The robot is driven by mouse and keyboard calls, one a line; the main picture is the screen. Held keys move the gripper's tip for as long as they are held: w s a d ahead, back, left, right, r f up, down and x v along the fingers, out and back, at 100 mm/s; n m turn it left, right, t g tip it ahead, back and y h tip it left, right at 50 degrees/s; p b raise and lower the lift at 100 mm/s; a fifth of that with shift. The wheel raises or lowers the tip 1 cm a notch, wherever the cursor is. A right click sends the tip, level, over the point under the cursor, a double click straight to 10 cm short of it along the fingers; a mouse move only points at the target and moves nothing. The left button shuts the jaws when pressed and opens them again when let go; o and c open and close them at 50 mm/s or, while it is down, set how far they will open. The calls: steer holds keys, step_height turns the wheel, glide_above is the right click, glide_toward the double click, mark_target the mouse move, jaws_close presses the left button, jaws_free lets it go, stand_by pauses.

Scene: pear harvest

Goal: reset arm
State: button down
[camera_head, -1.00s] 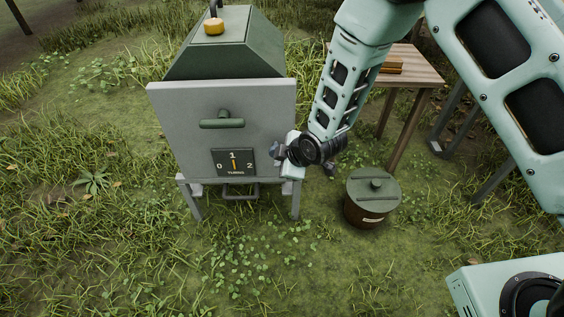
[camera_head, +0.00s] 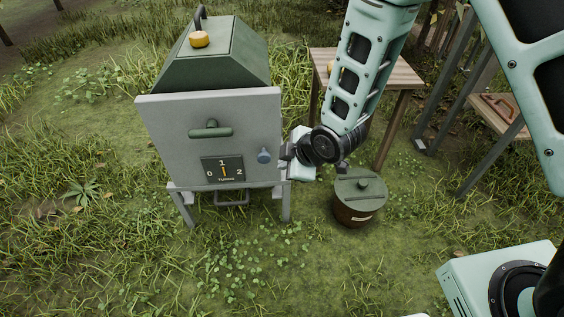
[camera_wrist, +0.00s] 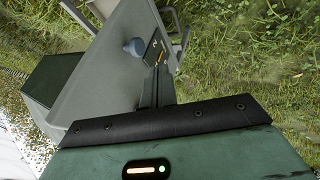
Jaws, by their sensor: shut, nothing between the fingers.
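My gripper (camera_head: 287,152) is shut and empty, just right of the grey cabinet's front panel (camera_head: 160,125). Its dark fingers also show in the wrist view (camera_wrist: 157,88), pointing toward the panel. A round blue-grey knob (camera_head: 264,156) sits on the panel's right side, just left of the fingers; it also shows in the wrist view (camera_wrist: 133,47). A gap between fingers and knob shows in the head view. Below the green handle (camera_head: 210,130), a dark dial plate (camera_head: 222,170) marked 0, 1, 2 has its yellow pointer upright at 1.
A lidded brown pot (camera_head: 355,212) stands on the grass below my wrist. A wooden table (camera_head: 398,75) is behind my forearm, and another stand (camera_head: 490,118) is at the right. A yellow object (camera_head: 200,39) rests on the cabinet's green top. Grass in front is open.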

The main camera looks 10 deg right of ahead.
stand_by(0.4)
steer(key=s+d+r+m+g+h, duration=0.25)
steer(key=s+d+r+m, duration=0.2)
steer(key=s+r, duration=0.6)
steer(key=s+d+r+m+g+h, duration=0.25)
steer(key=s+r+m, duration=0.4)
steer(key=s, duration=0.65)
step_height(320, 180, up, 26)
steer(key=n+y+p, duration=0.1)
steer(key=p, duration=2.3)
steer(key=shift+d+r+n+g+p, duration=0.2)
steer(key=shift+d+n+g+p, duration=0.1)
steer(key=shift+n+p, duration=0.1)
steer(key=shift+s, duration=0.1)
